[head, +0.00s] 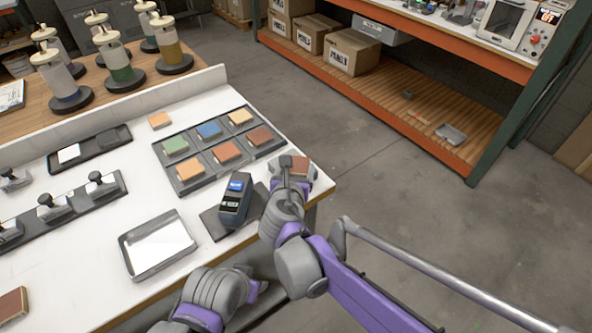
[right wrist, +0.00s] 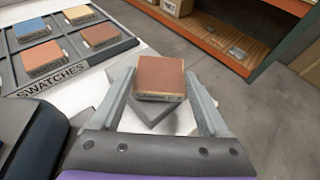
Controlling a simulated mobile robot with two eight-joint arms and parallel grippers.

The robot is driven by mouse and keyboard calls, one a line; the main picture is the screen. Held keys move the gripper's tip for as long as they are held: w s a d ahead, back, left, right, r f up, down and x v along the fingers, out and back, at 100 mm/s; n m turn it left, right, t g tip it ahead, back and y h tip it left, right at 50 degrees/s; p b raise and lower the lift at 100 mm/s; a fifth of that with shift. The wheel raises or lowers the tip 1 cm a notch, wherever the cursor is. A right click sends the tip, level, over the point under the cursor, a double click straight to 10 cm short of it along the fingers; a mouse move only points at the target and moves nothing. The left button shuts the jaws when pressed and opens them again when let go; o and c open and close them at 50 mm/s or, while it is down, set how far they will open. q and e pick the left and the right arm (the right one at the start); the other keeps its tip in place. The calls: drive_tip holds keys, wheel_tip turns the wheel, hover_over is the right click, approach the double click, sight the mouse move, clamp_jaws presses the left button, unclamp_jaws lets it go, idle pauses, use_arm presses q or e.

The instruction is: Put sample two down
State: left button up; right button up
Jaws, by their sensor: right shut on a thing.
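A square brown-red swatch block (right wrist: 160,78), which I take to be sample two, sits between the fingertips of my right gripper (right wrist: 161,84). The fingers press on its two sides and its coloured face is up. In the head view the block (head: 300,166) shows at the tip of my right gripper (head: 293,172), near the table's right corner. A small dark grey pad (right wrist: 154,112) lies below the block; I cannot tell whether they touch. My left arm shows at the bottom of the head view, but its fingertips are not clear.
The swatch tray (head: 184,186) with several coloured blocks lies just left of my right gripper. A dark handheld meter (head: 235,198) stands on a dark mat (head: 213,223). A metal tray (head: 131,268) lies nearer. The table's right edge is close, with open floor beyond.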

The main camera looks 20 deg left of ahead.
drive_tip(key=shift+f, duration=0.25)
drive_tip(key=o, duration=1.2)
drive_tip(key=shift+r, duration=0.2)
drive_tip(key=v, duration=1.2)
drive_tip(key=shift+p, duration=0.35)
drive_tip(key=shift+d+f, duration=0.1)
